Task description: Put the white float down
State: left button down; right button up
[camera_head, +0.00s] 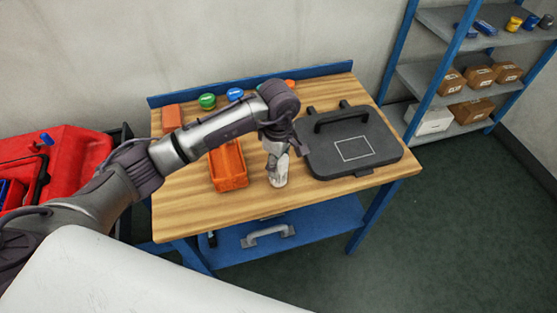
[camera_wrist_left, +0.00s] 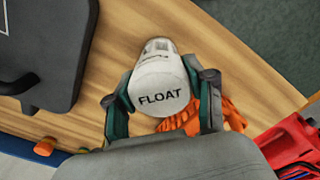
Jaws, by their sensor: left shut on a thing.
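The white float (camera_wrist_left: 160,85), a rounded white piece marked "FLOAT", is between the fingers of my left gripper (camera_wrist_left: 163,100) in the left wrist view. In the head view the float (camera_head: 279,178) shows below my left gripper (camera_head: 277,158), over the wooden bench top (camera_head: 210,215). It is between the orange bin and the dark case. My left gripper is shut on it. I cannot tell whether its lower end touches the bench. My right gripper is not in view.
The orange bin (camera_head: 229,168) is close on the left, and the dark case (camera_head: 352,152) with a marked square lies on the right. Green (camera_head: 207,101) and blue (camera_head: 235,94) round items stand at the back. The bench front is clear. Shelves (camera_head: 470,75) stand at right.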

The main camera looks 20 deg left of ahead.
pick_arm(q)
jog(key=shift+f, duration=0.55)
jog(key=shift+f, duration=0.1)
jog(key=c, duration=0.8)
grip_release()
jog(key=shift+c, duration=0.2)
jog(key=o, duration=0.4)
jog(key=shift+o, duration=0.2)
